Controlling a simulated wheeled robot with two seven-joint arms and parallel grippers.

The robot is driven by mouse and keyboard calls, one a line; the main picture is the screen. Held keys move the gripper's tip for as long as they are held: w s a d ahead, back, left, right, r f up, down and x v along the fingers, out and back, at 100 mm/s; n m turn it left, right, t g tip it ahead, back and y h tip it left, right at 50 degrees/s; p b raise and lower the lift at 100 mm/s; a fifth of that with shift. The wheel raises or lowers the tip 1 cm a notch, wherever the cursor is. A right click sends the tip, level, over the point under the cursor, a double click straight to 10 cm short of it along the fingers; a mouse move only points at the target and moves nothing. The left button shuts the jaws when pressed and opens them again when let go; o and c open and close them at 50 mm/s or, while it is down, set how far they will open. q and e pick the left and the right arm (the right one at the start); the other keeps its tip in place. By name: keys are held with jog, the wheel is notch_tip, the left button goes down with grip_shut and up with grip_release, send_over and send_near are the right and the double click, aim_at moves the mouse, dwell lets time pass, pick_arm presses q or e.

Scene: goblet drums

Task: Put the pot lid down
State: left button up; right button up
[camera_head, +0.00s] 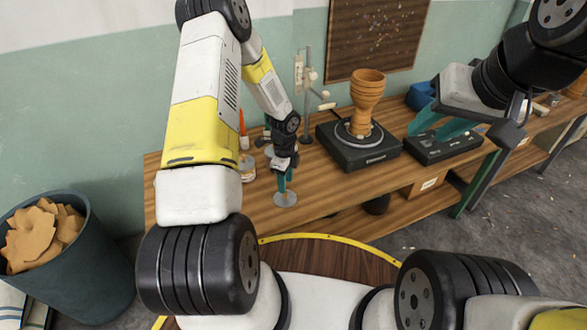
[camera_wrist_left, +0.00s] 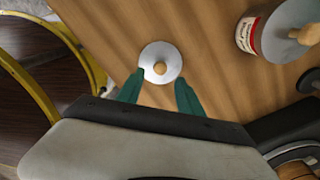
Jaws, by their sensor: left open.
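A round grey pot lid (camera_head: 285,200) lies on the wooden table near its front edge. The left wrist view shows the lid (camera_wrist_left: 151,52) with its pale wooden knob (camera_wrist_left: 160,68). My left gripper (camera_head: 287,176) is above the lid. Its green fingers (camera_wrist_left: 160,83) are apart, with the tips on either side of the knob and no visible contact with it. My right gripper (camera_head: 441,124) is at the right, over the table by a black device, with its green fingers spread and nothing seen between them.
A clay goblet (camera_head: 368,88) stands on a black turntable unit (camera_head: 352,152). A black device (camera_head: 452,148) is further right. A dark bin (camera_head: 88,275) with clay-coloured pieces stands at the left.

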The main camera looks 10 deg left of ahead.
pick_arm(q)
jog(key=s+a+r+n+t, duration=0.1)
jog(key=s+r+n, duration=0.25)
jog(key=r, duration=1.05)
jog(key=s+r+n+t, duration=0.15)
jog(key=r+n, duration=0.35)
jog(key=r, duration=0.9)
jog(key=s+d+r+n+t+h, duration=0.1)
jog(key=s+r+n+t, duration=0.1)
jog(key=s+r+n, duration=0.3)
jog(key=s+d+r+n+t+h, duration=0.1)
jog(key=s+r+n, duration=0.5)
jog(key=s, duration=0.8)
notch_tip(320, 180, up, 3)
jog(key=shift+d+f+t, duration=0.1)
jog(key=shift+d+t, duration=0.25)
jog(key=shift+d, duration=0.1)
